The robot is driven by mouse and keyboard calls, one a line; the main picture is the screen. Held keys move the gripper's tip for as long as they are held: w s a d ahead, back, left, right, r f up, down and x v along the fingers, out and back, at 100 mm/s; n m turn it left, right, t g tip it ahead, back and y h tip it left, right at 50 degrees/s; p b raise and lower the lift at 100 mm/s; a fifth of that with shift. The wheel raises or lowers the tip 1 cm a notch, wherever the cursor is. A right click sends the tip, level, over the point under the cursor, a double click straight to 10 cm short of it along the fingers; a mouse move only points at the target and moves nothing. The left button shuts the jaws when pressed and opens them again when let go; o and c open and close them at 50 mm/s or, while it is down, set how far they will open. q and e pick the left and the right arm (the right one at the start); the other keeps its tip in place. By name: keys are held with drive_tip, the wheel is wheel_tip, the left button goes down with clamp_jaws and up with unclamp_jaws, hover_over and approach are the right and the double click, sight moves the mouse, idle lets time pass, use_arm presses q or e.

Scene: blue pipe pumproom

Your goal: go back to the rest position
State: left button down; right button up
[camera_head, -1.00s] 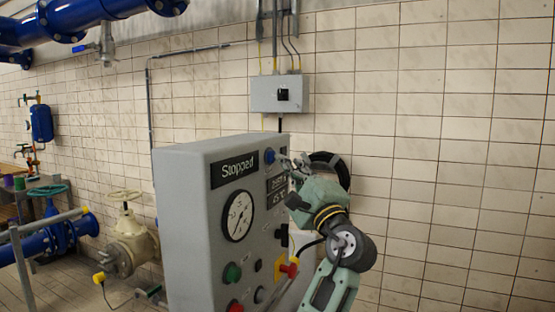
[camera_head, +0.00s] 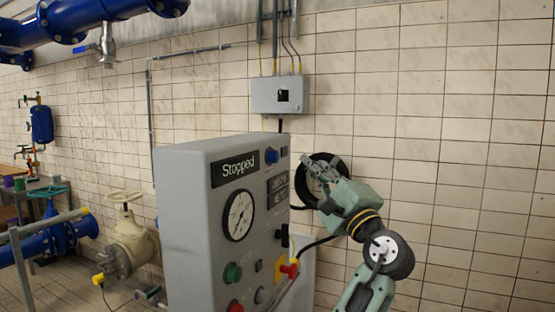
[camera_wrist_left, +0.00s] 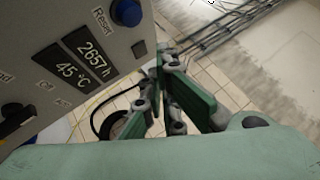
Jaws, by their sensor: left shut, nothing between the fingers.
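My left gripper (camera_head: 312,163) is shut and empty. In the head view it is to the right of the grey control cabinet (camera_head: 195,215), apart from its front panel, with the wall behind it. In the left wrist view the fingers (camera_wrist_left: 165,62) are together beside the panel, and nothing is between them. The cabinet's display reads "Stopped" (camera_head: 234,169). The blue Reset button (camera_wrist_left: 126,12) is at the top of the left wrist view, and it also shows in the head view (camera_head: 271,156). My right gripper is not in view.
The panel carries a round gauge (camera_head: 239,215), a green button (camera_head: 233,272) and a red-and-yellow switch (camera_head: 288,267). A black coiled hose (camera_head: 309,190) hangs behind my gripper. A grey box (camera_head: 279,95) is on the tiled wall. Clear room lies to the right.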

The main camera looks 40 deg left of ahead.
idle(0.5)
